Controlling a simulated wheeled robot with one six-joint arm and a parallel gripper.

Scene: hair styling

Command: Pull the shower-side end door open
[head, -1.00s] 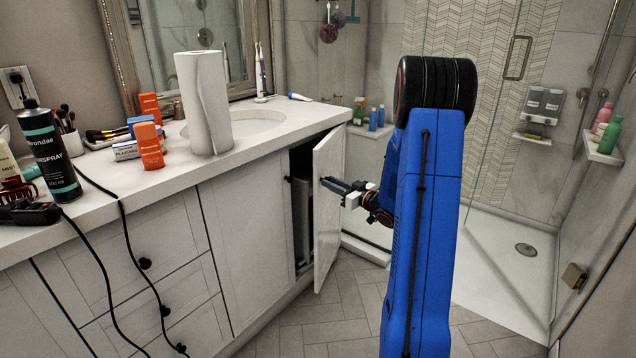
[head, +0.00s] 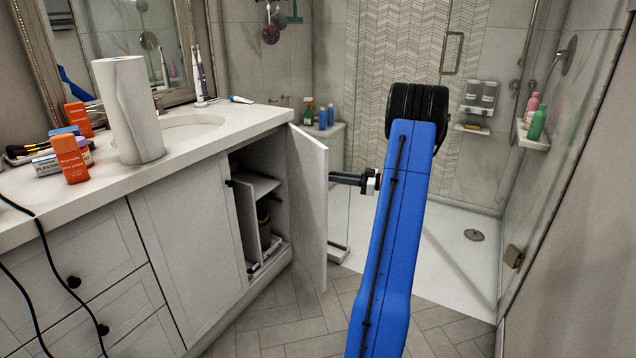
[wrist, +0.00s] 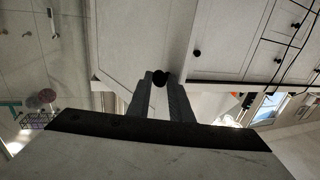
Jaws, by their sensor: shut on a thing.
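The shower-side end door (head: 308,210) of the white vanity stands well open, swung out from the cabinet. It also shows in the wrist view as a pale panel (wrist: 137,38). My gripper (wrist: 160,82) is shut on the door's small black knob (wrist: 160,76), which sits between the fingertips in the wrist view. In the head view my gripper (head: 345,178) is to the right of the door, its fingers reaching the door's outer face. The knob is hidden there. The open cabinet (head: 262,185) shows a shelf, an upright panel and a dark cylindrical item inside.
My blue arm fills the middle right of the head view. The countertop (head: 215,140) carries a paper towel roll (head: 128,110) and orange boxes (head: 71,158). The glass shower (head: 470,215) lies behind my arm. Tiled floor (head: 290,315) in front of the door is clear.

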